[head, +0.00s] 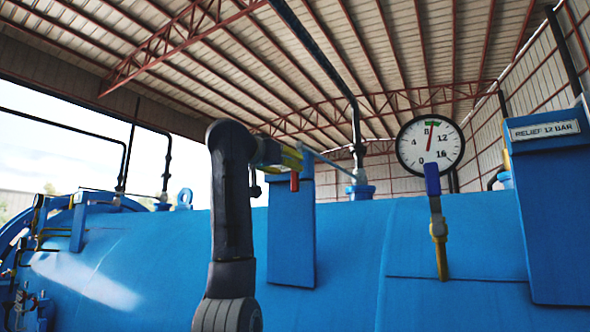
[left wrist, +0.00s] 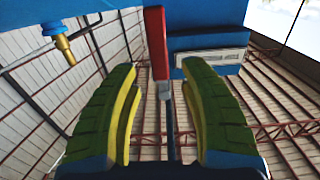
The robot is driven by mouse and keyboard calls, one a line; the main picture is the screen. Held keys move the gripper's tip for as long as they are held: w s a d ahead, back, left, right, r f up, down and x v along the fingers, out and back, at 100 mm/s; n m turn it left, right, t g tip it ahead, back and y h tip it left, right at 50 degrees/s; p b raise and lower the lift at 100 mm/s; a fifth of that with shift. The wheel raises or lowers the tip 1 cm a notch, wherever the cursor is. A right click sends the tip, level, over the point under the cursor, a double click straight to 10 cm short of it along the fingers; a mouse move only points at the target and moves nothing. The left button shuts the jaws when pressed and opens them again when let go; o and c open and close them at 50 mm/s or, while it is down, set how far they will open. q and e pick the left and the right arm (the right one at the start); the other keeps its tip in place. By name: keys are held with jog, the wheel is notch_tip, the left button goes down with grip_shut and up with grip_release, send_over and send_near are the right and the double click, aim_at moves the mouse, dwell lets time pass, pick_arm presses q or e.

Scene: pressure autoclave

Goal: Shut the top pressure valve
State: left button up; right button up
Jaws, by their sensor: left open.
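A lever valve with a red handle (head: 294,181) hangs at the blue upright housing left of centre in the head view. In the left wrist view the red handle (left wrist: 156,45) lies between the finger ends, with a grey stem below it and visible gaps on both sides. My left gripper (head: 299,160) is open at this handle; its fingers (left wrist: 158,75) are green and yellow. Whether it touches the handle cannot be told. A second valve with a blue handle (head: 433,180) and a brass body stands upright below the gauge. My right gripper is not in view.
A round pressure gauge (head: 430,146) has its red needle near 8. The blue tank (head: 350,270) fills the lower head view. A blue box (head: 555,210) labelled RELIEF 12 BAR stands at the right. A dark vertical pipe (head: 357,130) rises behind my gripper.

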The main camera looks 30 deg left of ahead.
pick_arm(q)
jog(key=shift+w+a, duration=0.1)
jog(key=shift+w, duration=2.2)
jog(key=shift+c, duration=0.5)
grip_shut()
